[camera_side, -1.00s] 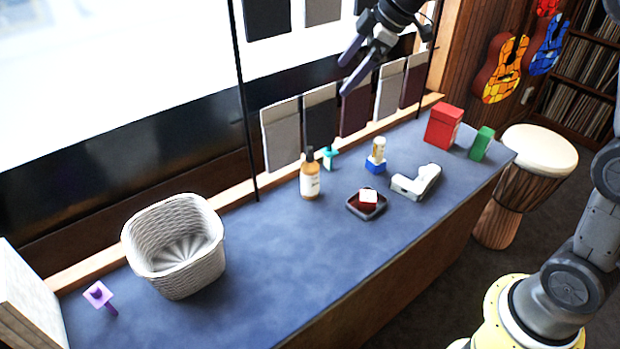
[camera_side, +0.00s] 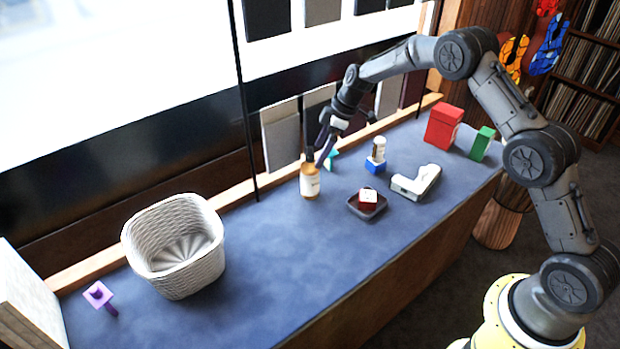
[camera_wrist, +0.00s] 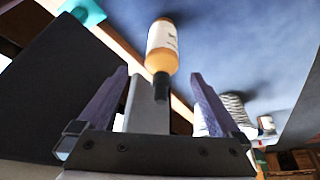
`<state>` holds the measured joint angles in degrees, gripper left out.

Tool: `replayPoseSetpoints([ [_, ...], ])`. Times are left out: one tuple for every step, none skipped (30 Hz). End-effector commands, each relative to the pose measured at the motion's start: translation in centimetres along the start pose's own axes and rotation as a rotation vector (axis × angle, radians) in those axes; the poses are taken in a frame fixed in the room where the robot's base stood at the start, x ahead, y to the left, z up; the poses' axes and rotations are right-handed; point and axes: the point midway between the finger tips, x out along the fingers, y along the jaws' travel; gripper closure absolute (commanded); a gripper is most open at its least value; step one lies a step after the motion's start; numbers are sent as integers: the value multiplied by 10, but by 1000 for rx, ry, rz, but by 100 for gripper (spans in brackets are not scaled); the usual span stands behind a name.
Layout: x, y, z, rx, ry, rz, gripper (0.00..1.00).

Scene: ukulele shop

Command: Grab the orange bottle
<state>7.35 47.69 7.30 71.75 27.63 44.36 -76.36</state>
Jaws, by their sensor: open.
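The orange bottle (camera_side: 310,183) stands upright on the blue counter, with a white label and a dark cap. My gripper (camera_side: 318,155) is at the height of the bottle's top, its fingers pointing down close to the cap. In the wrist view my gripper (camera_wrist: 155,85) is open, with two purple-grey fingers spread apart. The bottle (camera_wrist: 163,45) shows between and beyond them, its black cap towards the palm. I cannot tell whether a finger touches the bottle.
A teal piece (camera_side: 332,158) stands just behind the bottle. A small blue-based bottle (camera_side: 376,157), a dark tray (camera_side: 380,210) with a red-and-white block (camera_side: 368,198) and a white L-shaped item (camera_side: 417,183) are to the right. A white basket (camera_side: 177,245) stands left. The counter (camera_side: 270,270) between is clear.

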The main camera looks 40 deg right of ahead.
Motion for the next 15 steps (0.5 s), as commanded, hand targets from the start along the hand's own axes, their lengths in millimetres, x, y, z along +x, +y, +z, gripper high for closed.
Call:
replayPoseSetpoints([
  [8,0,0,0,-1,-2,0],
  [12,-1,0,0,-1,-2,0],
  [15,0,0,-1,0,-1,0],
  [17,0,-1,-1,0,0,0],
  [19,0,-1,-1,0,0,0],
  [20,0,-1,-1,0,1,0],
  [22,0,-1,-1,0,0,0],
  [24,-1,-1,-1,0,0,0],
  [27,-1,-1,-1,-1,-1,0],
  [30,-2,-1,-1,-1,-2,0],
  [34,-2,-1,-1,-1,-2,0],
  [41,-3,-1,-1,-1,-2,0],
  [45,-3,-2,-1,-1,-1,0],
  [50,-3,-2,-1,-1,-1,0],
  [56,-4,-3,0,-1,-2,0],
])
